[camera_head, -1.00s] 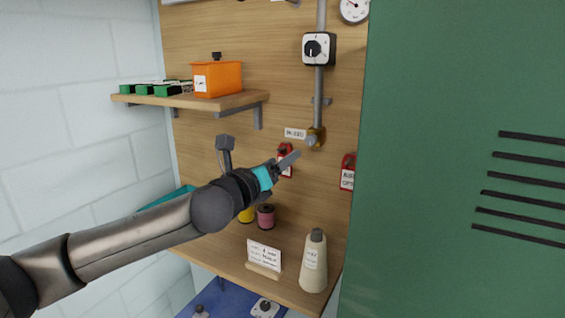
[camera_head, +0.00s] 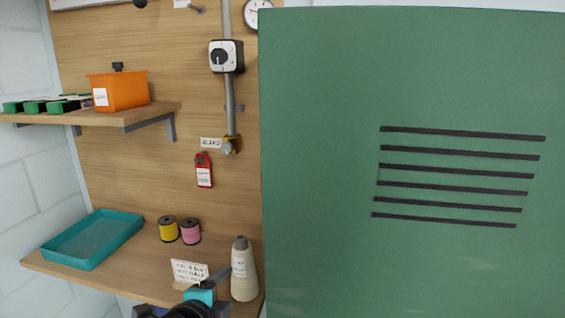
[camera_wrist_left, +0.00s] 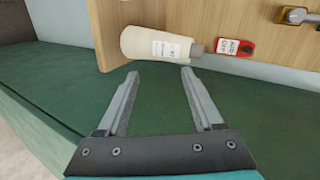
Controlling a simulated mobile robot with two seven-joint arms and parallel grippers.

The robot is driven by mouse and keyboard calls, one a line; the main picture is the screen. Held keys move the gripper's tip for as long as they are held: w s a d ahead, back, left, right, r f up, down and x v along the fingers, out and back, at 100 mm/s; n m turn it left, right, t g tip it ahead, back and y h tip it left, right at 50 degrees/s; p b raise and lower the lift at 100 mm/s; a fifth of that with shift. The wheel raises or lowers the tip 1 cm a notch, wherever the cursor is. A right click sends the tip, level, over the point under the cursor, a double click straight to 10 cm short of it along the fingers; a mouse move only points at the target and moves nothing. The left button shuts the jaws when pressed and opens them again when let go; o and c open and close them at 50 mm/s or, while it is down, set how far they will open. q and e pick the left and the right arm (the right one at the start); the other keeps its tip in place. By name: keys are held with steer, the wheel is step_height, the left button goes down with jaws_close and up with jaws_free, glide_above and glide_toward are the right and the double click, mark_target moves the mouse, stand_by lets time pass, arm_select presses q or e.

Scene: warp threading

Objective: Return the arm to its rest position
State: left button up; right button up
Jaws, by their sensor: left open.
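My left gripper (camera_head: 207,281) is at the bottom of the head view, low in front of the wooden workbench. Its teal and dark wrist shows at the bottom edge. In the left wrist view the left gripper (camera_wrist_left: 158,85) has its two fingers apart with nothing between them. A cream cone bottle (camera_head: 244,271) stands just right of the gripper in the head view. The bottle also shows beyond the fingertips in the left wrist view (camera_wrist_left: 150,42). My right gripper is in neither view.
A large green slotted panel (camera_head: 330,120) fills the right side. A teal tray (camera_head: 52,252), yellow spool (camera_head: 168,229), pink spool (camera_head: 190,231) and white card (camera_head: 189,270) are on the bench. An orange bin (camera_head: 122,93) sits on the shelf (camera_head: 160,110). A red tag (camera_head: 204,171) hangs on the board.

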arm_select(q)
steer(key=s+a+f+n+g+y, duration=0.1)
steer(key=s+a+f+n+g, duration=0.15)
steer(key=s+f+n, duration=0.45)
steer(key=s+a+f+n+g, duration=0.1)
steer(key=s+f+n+g, duration=0.25)
steer(key=s, duration=0.65)
steer(key=s+a+f+n+g+y, duration=0.1)
steer(key=s+f+n+g, duration=0.25)
steer(key=s+n, duration=0.4)
steer(key=s+f+m+b, duration=0.3)
steer(key=f+b, duration=0.9)
steer(key=f, duration=2.3)
steer(key=s+a+f+b, duration=0.1)
steer(key=s+f+b, duration=0.3)
steer(key=f, duration=0.4)
steer(key=s+a+f+g+b, duration=0.1)
steer(key=s+f+b, duration=0.3)
steer(key=s+f, duration=0.3)
steer(key=s+a+f+n+g+b, duration=0.1)
steer(key=s+f+b, duration=0.3)
steer(key=f, duration=0.7)
steer(key=shift+s, duration=0.75)
